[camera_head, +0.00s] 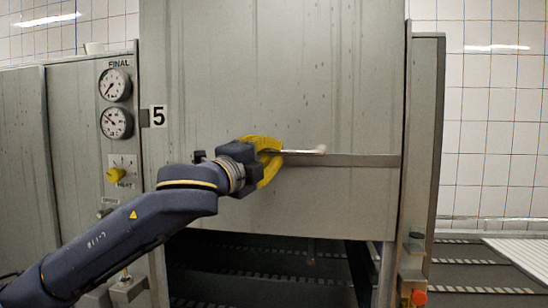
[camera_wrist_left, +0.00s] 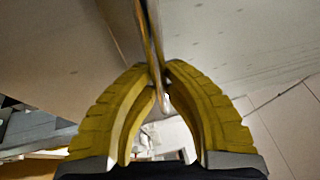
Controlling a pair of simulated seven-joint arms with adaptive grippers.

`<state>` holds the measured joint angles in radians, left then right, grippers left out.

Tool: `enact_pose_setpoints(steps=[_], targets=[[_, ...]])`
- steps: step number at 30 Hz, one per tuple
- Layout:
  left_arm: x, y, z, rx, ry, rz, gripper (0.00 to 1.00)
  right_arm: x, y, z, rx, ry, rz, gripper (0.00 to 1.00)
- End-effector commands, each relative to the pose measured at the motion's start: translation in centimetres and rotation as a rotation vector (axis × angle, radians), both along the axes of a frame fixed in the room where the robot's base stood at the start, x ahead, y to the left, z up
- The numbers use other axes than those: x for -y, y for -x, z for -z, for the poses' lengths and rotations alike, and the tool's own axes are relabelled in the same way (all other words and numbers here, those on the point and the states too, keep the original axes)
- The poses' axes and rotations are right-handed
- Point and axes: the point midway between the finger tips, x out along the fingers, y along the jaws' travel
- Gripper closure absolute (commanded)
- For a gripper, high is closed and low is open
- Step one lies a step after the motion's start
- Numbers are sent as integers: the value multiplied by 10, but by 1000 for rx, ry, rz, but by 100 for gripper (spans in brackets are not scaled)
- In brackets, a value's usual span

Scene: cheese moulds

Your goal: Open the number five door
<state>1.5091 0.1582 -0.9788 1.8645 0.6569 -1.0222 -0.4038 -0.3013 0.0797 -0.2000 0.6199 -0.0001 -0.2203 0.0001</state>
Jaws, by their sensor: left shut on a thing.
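The number five door (camera_head: 270,80) is a large grey metal panel beside a white plate marked 5 (camera_head: 158,116). Its lower edge hangs above a dark opening (camera_head: 260,265), so the door stands partly raised. A flat metal handle bar (camera_head: 350,160) crosses its lower part. My left gripper (camera_head: 280,158), with yellow fingers, reaches the bar from the left and is shut on it. In the left wrist view the yellow fingertips (camera_wrist_left: 160,72) close on the thin edge of the handle bar (camera_wrist_left: 152,35). My right gripper is not in view.
Left of the door, a panel carries two gauges (camera_head: 115,104) and a yellow heat knob (camera_head: 116,174). A post at right carries an orange-red button (camera_head: 418,297). A white ribbed surface (camera_head: 522,255) lies at the far right, before a tiled wall (camera_head: 490,120).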

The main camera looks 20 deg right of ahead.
Motion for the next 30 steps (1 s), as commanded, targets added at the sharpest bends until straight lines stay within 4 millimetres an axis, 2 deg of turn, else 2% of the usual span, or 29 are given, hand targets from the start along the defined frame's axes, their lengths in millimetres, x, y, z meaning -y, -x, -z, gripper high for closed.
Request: enact_pose_setpoints(steps=[4, 5, 11, 22, 30], targets=[[-1, -2, -1, 1, 1, -4, 100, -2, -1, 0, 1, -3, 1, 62], [-1, -2, -1, 1, 1, -4, 88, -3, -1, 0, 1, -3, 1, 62], [0, -1, 0, 0, 0, -3, 64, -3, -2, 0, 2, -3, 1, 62], [-5, 3, 1, 1, 0, -1, 64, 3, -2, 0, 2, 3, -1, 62], [-36, 29, 9, 3, -1, -2, 64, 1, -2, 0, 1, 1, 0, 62]])
